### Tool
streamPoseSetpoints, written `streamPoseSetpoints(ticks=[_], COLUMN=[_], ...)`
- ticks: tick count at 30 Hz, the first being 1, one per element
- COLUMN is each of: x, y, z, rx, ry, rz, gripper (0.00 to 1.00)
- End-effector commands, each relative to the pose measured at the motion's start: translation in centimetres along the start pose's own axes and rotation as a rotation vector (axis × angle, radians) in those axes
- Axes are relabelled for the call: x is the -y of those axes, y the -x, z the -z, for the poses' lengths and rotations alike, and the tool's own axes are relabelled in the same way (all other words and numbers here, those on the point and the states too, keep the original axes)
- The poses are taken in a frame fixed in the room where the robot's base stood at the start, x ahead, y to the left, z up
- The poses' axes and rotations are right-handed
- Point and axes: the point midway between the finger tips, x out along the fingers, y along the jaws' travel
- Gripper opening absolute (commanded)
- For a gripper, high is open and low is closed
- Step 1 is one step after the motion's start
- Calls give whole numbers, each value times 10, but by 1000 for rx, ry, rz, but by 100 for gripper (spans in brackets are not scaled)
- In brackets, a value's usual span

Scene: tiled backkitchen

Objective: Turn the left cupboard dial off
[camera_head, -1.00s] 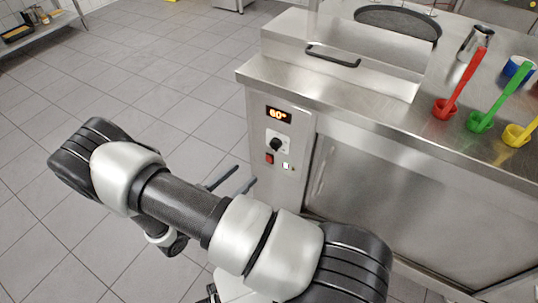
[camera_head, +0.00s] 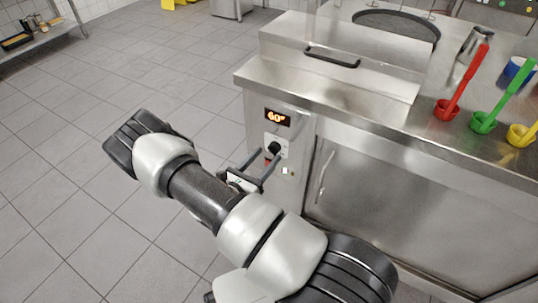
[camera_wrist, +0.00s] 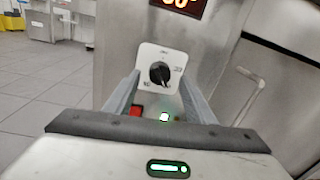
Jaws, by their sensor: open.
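The black dial (camera_head: 274,147) sits on a white plate on the cupboard's narrow left front panel, under a lit display (camera_head: 278,117) reading 60°. In the wrist view the dial (camera_wrist: 160,73) shows between and beyond my fingers, with its white plate (camera_wrist: 150,55) facing me. My gripper (camera_head: 259,166) is open and empty, its two fingers pointing at the panel just below and in front of the dial. In the wrist view my gripper (camera_wrist: 163,95) spans either side of the dial. I cannot tell whether a finger touches the panel.
A red switch (camera_wrist: 137,110) and a small lit button (camera_wrist: 164,117) lie below the dial. A cupboard door with a vertical handle (camera_head: 325,178) is to the right. The steel counter (camera_head: 350,105) overhangs above, with red, green and yellow ladles on top. Tiled floor to the left is free.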

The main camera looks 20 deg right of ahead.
Motion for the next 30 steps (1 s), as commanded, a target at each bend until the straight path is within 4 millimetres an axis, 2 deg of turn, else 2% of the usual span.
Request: streamPoseSetpoints(ticks=[1,6,16,17,24,30], x=[0,0,0,0,0,0], y=[-8,-24,-28,-28,-27,-27], z=[1,0,0,0,0,0], rx=[0,0,0,0,0,1], ry=[-1,-2,-1,-1,-1,10], rz=[3,1,0,0,0,0], gripper=[50,50,50,48,9,9])
